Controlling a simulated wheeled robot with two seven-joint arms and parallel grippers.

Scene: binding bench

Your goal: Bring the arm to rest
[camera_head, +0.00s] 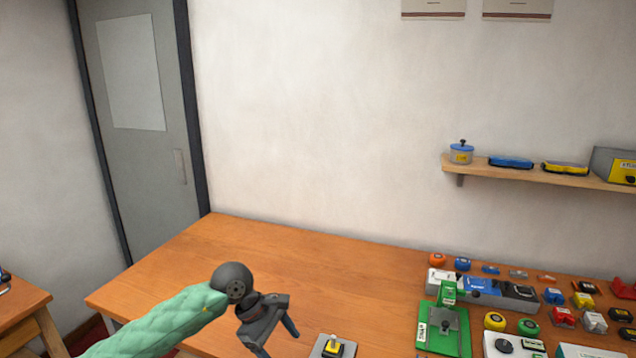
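My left arm in a green quilted sleeve comes in from the lower left. Its dark grey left gripper (279,344) is over the front left part of the wooden bench (330,270). Its two fingers are spread apart and point down to the right, with nothing seen between them. A small grey-based device with a yellow and black top (332,346) is just right of the gripper, apart from it in the picture. My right gripper is not in view.
A green press-like tool (440,330) and rows of small coloured items crowd the bench's right side. A wall shelf (530,174) holds a blue-lidded jar (461,153) and boxes. The bench's back left is clear. Another wooden table (22,303) stands far left.

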